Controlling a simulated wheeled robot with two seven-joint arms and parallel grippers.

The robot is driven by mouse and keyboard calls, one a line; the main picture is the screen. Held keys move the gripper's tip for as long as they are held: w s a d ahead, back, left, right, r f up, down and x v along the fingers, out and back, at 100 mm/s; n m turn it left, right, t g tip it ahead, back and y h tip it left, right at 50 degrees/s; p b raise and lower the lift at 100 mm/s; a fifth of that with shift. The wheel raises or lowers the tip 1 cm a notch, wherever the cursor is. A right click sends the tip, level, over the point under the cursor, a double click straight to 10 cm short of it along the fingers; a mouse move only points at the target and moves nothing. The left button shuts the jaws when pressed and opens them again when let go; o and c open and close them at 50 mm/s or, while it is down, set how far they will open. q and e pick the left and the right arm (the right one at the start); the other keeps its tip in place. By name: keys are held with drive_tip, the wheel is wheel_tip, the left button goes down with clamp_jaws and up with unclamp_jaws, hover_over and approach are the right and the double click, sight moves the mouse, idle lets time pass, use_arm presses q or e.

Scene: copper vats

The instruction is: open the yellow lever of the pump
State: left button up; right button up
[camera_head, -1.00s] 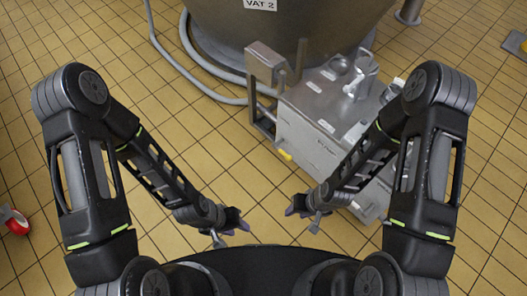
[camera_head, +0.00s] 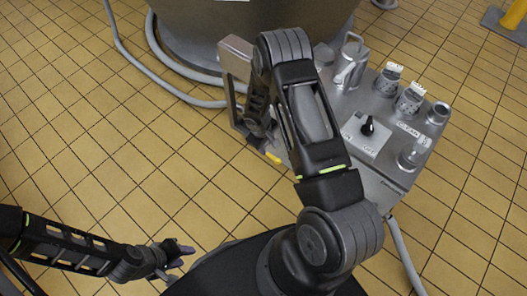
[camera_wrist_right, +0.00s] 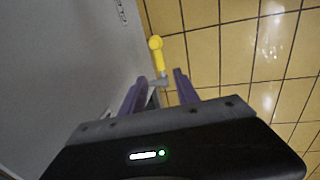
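The pump (camera_head: 350,115) is a grey metal box with a control panel on top. Its yellow lever (camera_head: 272,158) sticks out low on the left side, just beyond my right arm. My left gripper (camera_head: 180,256) is open and empty above the floor.
A large vat (camera_head: 250,30) stands behind the pump, with grey hoses (camera_head: 170,85) on the floor to the left. The pump's side wall (camera_wrist_right: 60,70) is close on the left of the right gripper. The tiled floor (camera_head: 110,150) is clear on the left.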

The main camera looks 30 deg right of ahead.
sight(269, 154)
drive_tip(key=f, duration=0.2)
drive_tip(key=d+f+b, duration=0.1)
drive_tip(key=f, duration=0.4)
drive_tip(key=shift+w+d+f+b, duration=0.2)
drive_tip(key=shift+f+b, duration=0.15)
drive_tip(key=shift+b, duration=0.05)
drive_tip(key=shift+c, duration=0.3)
clamp_jaws()
idle(1.0)
